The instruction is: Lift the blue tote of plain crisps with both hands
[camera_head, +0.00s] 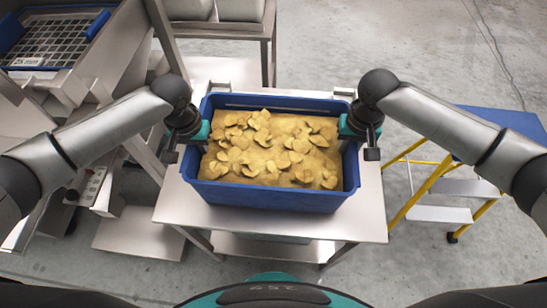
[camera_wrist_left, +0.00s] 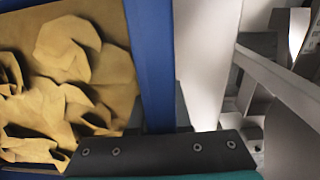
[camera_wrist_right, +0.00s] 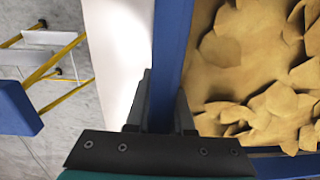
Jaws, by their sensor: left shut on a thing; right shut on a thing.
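The blue tote (camera_head: 272,198) is full of plain crisps (camera_head: 270,148) and sits at the middle of a steel table. It looks level; I cannot tell whether its base touches the tabletop. My left gripper (camera_head: 200,138) is shut on the tote's left wall, which shows between its fingers in the left wrist view (camera_wrist_left: 155,110). My right gripper (camera_head: 348,132) is shut on the right wall, which also shows in the right wrist view (camera_wrist_right: 168,100). The tote's underside is hidden.
The steel table (camera_head: 350,222) has bare strips around the tote. A steel machine with a blue-edged grid tray (camera_head: 52,42) stands at the left. A yellow-framed step stand with a blue top (camera_head: 500,122) is at the right. Pale sacks (camera_head: 240,10) lie on a rack behind.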

